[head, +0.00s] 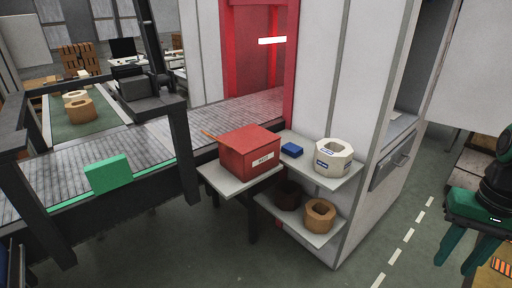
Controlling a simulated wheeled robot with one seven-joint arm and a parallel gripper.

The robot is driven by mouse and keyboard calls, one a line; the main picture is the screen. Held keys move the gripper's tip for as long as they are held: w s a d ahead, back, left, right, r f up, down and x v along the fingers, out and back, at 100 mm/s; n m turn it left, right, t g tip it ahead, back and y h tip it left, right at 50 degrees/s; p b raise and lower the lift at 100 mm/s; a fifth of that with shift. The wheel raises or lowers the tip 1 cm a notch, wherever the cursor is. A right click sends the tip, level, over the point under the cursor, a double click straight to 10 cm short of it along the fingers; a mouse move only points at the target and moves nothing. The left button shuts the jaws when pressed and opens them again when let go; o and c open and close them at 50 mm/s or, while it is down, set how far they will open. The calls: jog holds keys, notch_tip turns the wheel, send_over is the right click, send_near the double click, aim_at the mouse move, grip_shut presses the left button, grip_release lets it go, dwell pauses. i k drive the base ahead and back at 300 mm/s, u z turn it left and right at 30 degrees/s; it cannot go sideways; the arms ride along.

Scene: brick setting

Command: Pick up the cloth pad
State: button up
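A small, flat blue block-like item (292,149) lies on the pale upper shelf (343,182), between the red box and the white octagonal ring. It is the likeliest cloth pad, but its material is too small to tell. My gripper (452,267) is at the right edge, with dark green fingers pointing down. The fingers are spread apart with nothing visible between them. It is well to the right of the blue item and apart from it.
A red labelled box (249,150) stands left of the blue item, and a white octagonal ring (333,158) right of it. A tan ring (319,215) sits on the lower shelf. A tall white cabinet (345,80) rises behind. Open floor (415,215) lies between shelf and gripper.

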aim_at(292, 149)
jog(key=i, duration=1.2)
jog(key=z, duration=0.45)
